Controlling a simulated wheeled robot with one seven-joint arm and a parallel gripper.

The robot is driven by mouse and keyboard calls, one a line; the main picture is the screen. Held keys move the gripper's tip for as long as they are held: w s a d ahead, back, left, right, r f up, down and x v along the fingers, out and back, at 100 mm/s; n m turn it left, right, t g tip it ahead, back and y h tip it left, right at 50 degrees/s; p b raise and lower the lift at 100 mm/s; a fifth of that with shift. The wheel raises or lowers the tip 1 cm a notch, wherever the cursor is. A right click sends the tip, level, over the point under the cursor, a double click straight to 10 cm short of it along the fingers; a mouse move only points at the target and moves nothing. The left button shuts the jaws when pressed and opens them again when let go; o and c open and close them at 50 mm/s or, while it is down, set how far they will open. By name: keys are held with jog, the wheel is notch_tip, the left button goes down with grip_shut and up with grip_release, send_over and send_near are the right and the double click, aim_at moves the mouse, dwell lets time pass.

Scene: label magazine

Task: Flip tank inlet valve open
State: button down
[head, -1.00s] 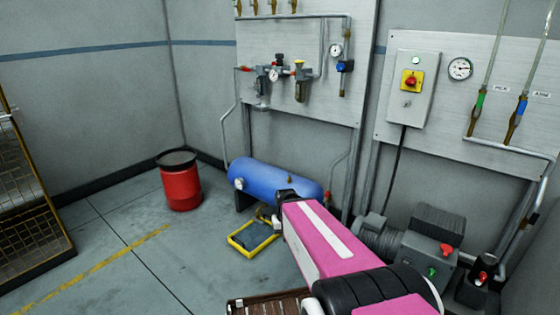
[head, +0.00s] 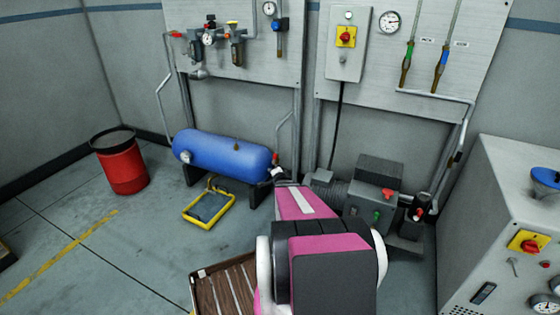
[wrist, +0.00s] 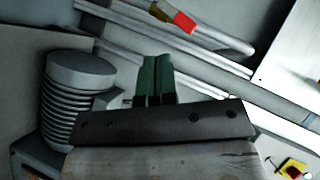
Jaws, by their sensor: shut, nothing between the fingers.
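The blue tank (head: 222,153) lies on its stand at the foot of the back wall. A small red valve handle (head: 275,157) shows at its right end, by a grey pipe.
A motor unit (head: 375,188) stands right of my arm. A grey cabinet (head: 490,205) is at the right. A yellow tray (head: 208,207) and a red drum (head: 121,163) are on the left floor. A ribbed cylinder (wrist: 68,95) is left of the fingers.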

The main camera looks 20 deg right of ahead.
jog(key=d+f+m+t, duration=0.2)
jog(key=d+m+t, duration=0.1)
jog(key=d, duration=0.2)
jog(key=m+t+y, duration=0.2)
jog(key=t, duration=0.2)
send_near(275, 156)
jog(key=w+d+r, duration=0.2)
jog(key=w+d, duration=0.1)
jog(key=w, duration=0.2)
jog(key=shift+w+a+g, duration=0.25)
jog(key=shift+w+g, duration=0.05)
jog(key=shift+w, duration=0.4)
